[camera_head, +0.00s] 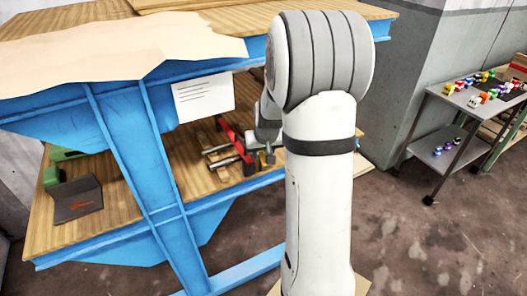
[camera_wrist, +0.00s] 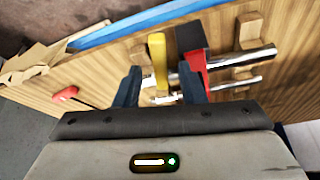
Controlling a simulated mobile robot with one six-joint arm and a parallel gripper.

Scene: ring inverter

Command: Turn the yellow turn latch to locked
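The yellow turn latch (camera_wrist: 158,58) shows in the wrist view as a yellow bar standing lengthwise, beside a red-and-black bracket (camera_wrist: 193,55) and over silver rods (camera_wrist: 242,57). My gripper (camera_wrist: 160,72) is open, with its two dark fingers apart. The yellow bar's lower end lies between the fingertips in the picture; I cannot tell whether either finger touches it. In the head view, a small yellow part (camera_head: 263,158) shows by the end of my gripper, next to the red bracket (camera_head: 236,143) on the wooden lower shelf. My arm hides much of this spot.
A blue-framed workbench (camera_head: 140,150) has its upper top above this shelf, and a white paper (camera_head: 203,97) hangs there. A dark box (camera_head: 77,199) sits at the shelf's left. A red-handled tool (camera_wrist: 66,93) lies left of my gripper. A cart (camera_head: 470,108) stands far right.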

